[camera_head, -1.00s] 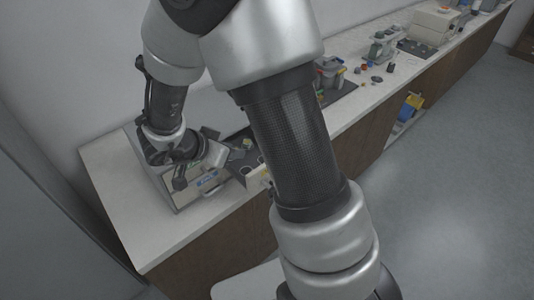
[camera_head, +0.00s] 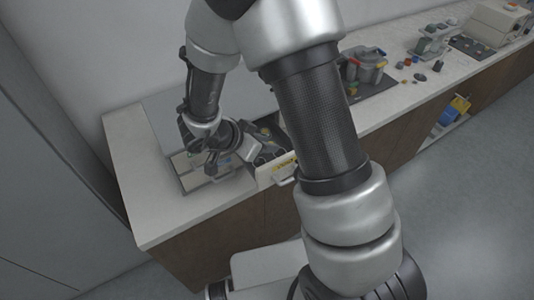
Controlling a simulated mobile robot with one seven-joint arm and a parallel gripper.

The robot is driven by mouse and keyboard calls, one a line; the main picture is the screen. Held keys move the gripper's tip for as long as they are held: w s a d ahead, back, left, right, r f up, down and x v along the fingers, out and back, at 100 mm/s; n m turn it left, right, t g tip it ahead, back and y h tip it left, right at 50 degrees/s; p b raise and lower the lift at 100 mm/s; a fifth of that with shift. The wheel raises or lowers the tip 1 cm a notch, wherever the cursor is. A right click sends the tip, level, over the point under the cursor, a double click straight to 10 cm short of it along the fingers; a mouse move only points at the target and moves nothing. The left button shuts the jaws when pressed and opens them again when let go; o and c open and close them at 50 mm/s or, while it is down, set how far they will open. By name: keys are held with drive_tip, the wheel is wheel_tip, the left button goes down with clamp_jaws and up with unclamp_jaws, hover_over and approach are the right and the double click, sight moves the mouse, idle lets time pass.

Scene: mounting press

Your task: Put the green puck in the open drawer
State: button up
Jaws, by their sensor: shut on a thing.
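The open drawer (camera_head: 277,173) sticks out from the counter front, with a pale front panel and a yellow label. My gripper (camera_head: 262,154) is at the left side of the drawer's opening, low and tilted. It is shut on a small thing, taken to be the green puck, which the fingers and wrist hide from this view. My arm covers the right part of the drawer, so its inside is only partly seen.
A flat pale unit (camera_head: 200,178) with small labels lies on the counter left of the drawer. A dark mat (camera_head: 372,88) with a grey device is behind my arm. Several small round pieces lie farther right. The counter's left front is clear.

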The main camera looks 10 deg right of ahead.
sight(266, 161)
drive_tip(key=shift+f+b, duration=0.3)
drive_tip(key=shift+f, duration=1.6)
drive_tip(key=shift+f, duration=0.15)
drive_tip(key=o, duration=1)
